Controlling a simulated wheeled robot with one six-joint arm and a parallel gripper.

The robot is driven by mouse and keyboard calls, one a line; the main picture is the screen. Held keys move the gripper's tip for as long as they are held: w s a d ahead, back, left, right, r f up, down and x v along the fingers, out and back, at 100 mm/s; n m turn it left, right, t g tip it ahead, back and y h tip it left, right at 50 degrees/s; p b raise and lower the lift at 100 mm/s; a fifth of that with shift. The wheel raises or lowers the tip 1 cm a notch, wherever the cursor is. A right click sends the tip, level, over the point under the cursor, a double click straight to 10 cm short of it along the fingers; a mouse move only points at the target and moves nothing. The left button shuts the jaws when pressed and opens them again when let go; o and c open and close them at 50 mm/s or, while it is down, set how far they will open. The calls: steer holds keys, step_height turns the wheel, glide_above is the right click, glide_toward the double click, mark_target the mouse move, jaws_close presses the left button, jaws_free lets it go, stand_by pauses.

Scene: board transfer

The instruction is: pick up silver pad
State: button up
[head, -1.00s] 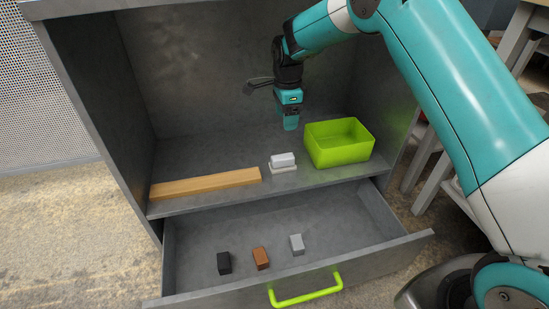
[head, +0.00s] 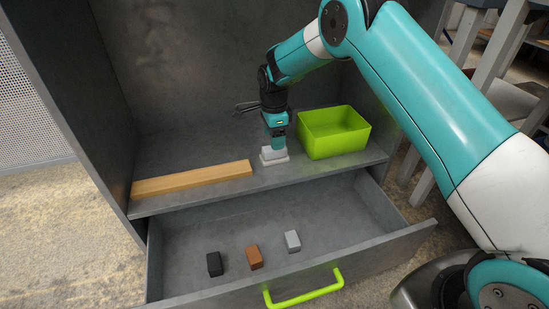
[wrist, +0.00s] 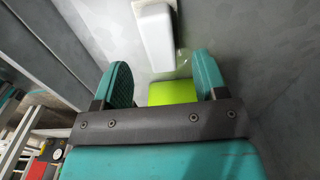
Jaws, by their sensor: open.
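A pale silver-white block (head: 267,153) rests on a thin white base (head: 267,162) on the shelf, left of the green bin. In the wrist view the pale block (wrist: 155,35) shows beyond the fingertips at top centre. A light grey block (head: 292,240) lies in the open drawer, right of the brown block. The pictures do not settle which one is the silver pad. My gripper (head: 278,146) points down at the shelf block, very close to it and partly covering it. Its fingers (wrist: 162,62) are apart and nothing is gripped between them.
A green bin (head: 312,148) stands just right of my gripper. A wooden strip (head: 190,180) lies along the shelf to the left. The drawer (head: 190,225) below is open, with a black block (head: 214,264) and brown block (head: 254,257). Cabinet walls close in the sides and back.

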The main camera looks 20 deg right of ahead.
mark_target(274, 153)
step_height(274, 153, down, 6)
steer(key=b, duration=0.3)
steer(key=shift+r, duration=0.2)
steer(key=c, duration=1)
